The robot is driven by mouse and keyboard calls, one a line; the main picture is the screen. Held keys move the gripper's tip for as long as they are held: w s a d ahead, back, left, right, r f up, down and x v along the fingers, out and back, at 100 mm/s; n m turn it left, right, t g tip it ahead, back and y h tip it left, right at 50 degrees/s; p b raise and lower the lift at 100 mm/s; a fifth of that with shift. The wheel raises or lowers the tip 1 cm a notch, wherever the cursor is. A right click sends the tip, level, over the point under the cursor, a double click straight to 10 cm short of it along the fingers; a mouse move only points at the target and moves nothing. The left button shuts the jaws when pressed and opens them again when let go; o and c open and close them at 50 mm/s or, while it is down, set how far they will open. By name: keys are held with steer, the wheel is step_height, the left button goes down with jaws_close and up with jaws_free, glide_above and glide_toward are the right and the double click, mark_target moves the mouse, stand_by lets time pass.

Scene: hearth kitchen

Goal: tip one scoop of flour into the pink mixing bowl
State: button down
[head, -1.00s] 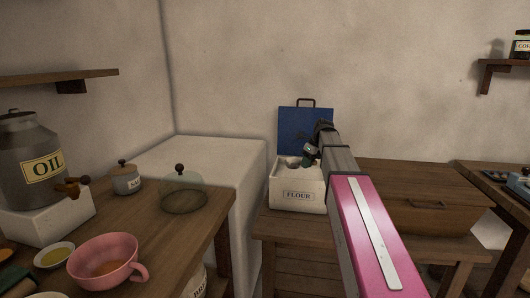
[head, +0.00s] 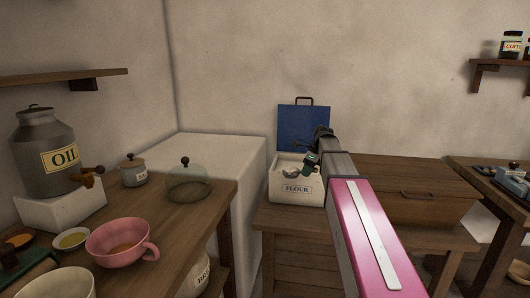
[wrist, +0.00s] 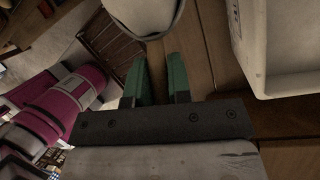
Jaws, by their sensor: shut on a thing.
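My gripper (head: 309,164) is at the bin's opening, shut on a scoop (head: 290,173), whose pale bowl shows at the bin's top. In the wrist view, my green fingers (wrist: 157,78) point toward the scoop's rounded end (wrist: 143,14). The bin's wall (wrist: 245,45) is to the right there. How much flour the scoop holds is unclear.
A grey oil urn (head: 45,152) stands on a white block at the left. A salt pot (head: 133,170) and a glass dome (head: 188,182) are behind the pink bowl.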

steer(key=s+f+n+g+h, duration=0.1)
steer(key=s+f+n+h, duration=0.1)
steer(key=s+f+n, duration=0.2)
steer(key=s+f+n+h, duration=0.2)
steer(key=s+f+n, duration=0.2)
steer(key=s+n, duration=0.6)
steer(key=s+f+n+g+h, duration=0.1)
steer(key=s+f+n, duration=0.3)
steer(key=s+n, duration=0.4)
steer(key=shift+d+n+g+h, duration=0.3)
steer(key=shift+d+n+h, duration=0.05)
steer(key=shift+n+h, duration=0.4)
